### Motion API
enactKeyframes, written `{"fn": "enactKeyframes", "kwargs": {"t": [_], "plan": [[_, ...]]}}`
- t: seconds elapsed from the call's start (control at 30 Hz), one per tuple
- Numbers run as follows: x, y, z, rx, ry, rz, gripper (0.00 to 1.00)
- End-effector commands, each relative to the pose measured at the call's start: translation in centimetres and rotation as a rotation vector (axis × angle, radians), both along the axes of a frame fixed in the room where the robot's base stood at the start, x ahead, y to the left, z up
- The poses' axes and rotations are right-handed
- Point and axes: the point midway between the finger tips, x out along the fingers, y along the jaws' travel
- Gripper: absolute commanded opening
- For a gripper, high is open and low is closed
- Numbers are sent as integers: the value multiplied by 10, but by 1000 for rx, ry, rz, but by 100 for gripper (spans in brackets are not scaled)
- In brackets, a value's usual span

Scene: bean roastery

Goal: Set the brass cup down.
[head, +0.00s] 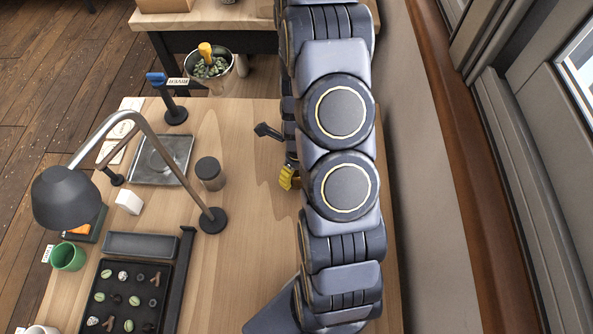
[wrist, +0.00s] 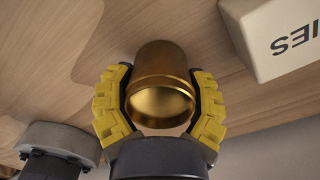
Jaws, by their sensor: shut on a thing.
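The brass cup (wrist: 163,75) shows in the wrist view between the yellow pads of my gripper (wrist: 161,92). The pads close around its two sides, and its open mouth faces the camera. The wooden table (wrist: 60,45) is behind it; I cannot tell whether the cup touches the table. In the head view, a yellow finger of my gripper (head: 287,177) shows at the left edge of my arm, over the table's right part. My arm hides the cup there.
In the wrist view, a pale block with lettering (wrist: 278,35) stands right of the cup, and a grey round base (wrist: 60,142) is at lower left. In the head view, a dark-lidded jar (head: 210,173) and a lamp (head: 213,220) stand left of my gripper. Bare wood lies between.

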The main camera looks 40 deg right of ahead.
Motion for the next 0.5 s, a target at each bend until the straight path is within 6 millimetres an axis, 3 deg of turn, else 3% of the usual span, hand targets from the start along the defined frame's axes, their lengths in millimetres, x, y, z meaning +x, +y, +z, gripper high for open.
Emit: {"fn": "enactKeyframes", "kwargs": {"t": [0.03, 0.1, 0.5], "plan": [[0, 0, 0, 1, 0, 0, 72], [0, 0, 0, 0, 0, 0, 95], [0, 0, 3, -1, -1, 0, 95]]}}
